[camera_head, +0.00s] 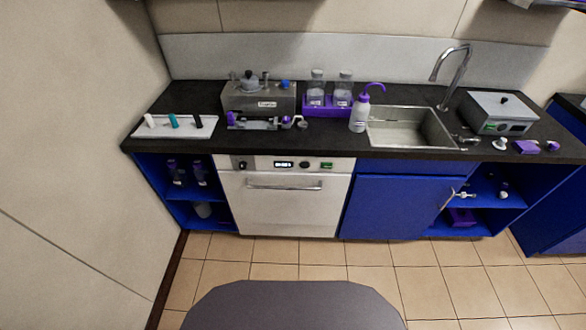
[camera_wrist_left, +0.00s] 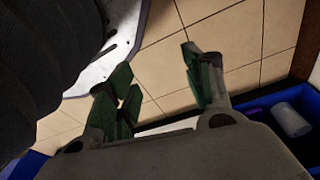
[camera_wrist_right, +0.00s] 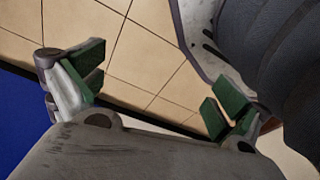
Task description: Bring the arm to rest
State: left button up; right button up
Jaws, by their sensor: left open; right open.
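My left gripper (camera_wrist_left: 158,88) is open and empty in the left wrist view, its green-padded fingers apart above the tiled floor. My right gripper (camera_wrist_right: 150,90) is open and empty in the right wrist view, also over floor tiles. Neither gripper nor arm shows in the head view. The black counter (camera_head: 330,142) in the head view has nothing of mine over it.
On the counter are a white tray (camera_head: 150,133) with small items, a grey bath unit (camera_head: 258,98), bottles in a purple rack (camera_head: 328,107), a wash bottle (camera_head: 360,115), a sink (camera_head: 408,130) and a grey device (camera_head: 497,112). The tiled floor (camera_head: 300,252) before the cabinets is clear.

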pick_arm(q)
jog(key=s+a+r+p, duration=0.1)
jog(key=s+a+p, duration=0.1)
jog(key=s+p, duration=0.5)
jog(key=s+a+r+p, duration=0.2)
jog(key=s+a+p, duration=0.1)
jog(key=s+p, duration=0.4)
jog(key=shift+s+a+g+y, duration=0.15)
jog(key=shift+s+g+y, duration=0.2)
jog(key=shift+s, duration=0.6)
pick_arm(e)
jog(key=s+d+r, duration=0.1)
jog(key=s+d, duration=0.1)
jog(key=s, duration=0.6)
jog(key=s+d+r, duration=0.2)
jog(key=s+d, duration=0.1)
jog(key=s, duration=0.5)
jog(key=shift+d+g+h, duration=0.15)
jog(key=shift+g+h, duration=0.15)
jog(key=shift+g, duration=0.1)
pick_arm(q)
jog(key=shift+f, duration=0.1)
pick_arm(e)
jog(key=shift+f, duration=0.1)
